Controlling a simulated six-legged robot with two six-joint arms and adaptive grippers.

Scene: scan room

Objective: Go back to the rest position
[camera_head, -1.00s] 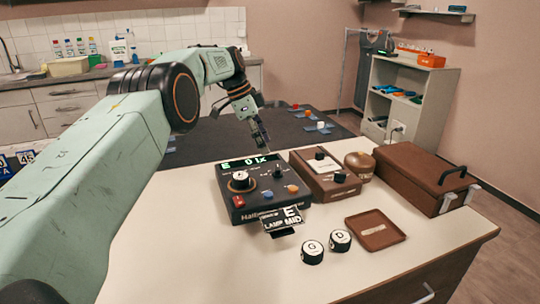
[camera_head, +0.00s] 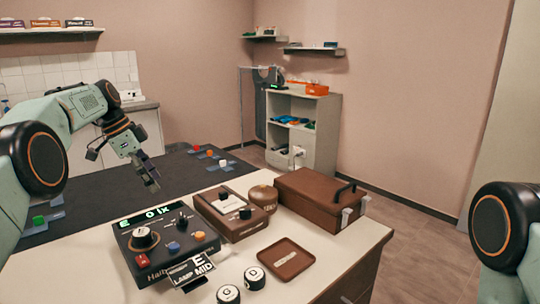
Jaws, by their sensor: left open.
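My left gripper (camera_head: 148,177) is open and empty. It hangs in the air past the back left edge of the white table (camera_head: 345,240), above the dark mat area. My left arm comes in from the left edge. On the table stands a black device (camera_head: 165,245) with a lit green display, a large knob and coloured buttons. Part of my right arm (camera_head: 500,228) shows at the right edge; its gripper is out of view.
A brown box with a slider (camera_head: 231,213), a round brown object (camera_head: 263,197), a brown case (camera_head: 318,197), a brown tray (camera_head: 286,259) and black-and-white knobs (camera_head: 254,278) stand on the table. A grey shelf (camera_head: 325,128) stands behind. Floor is free at the right.

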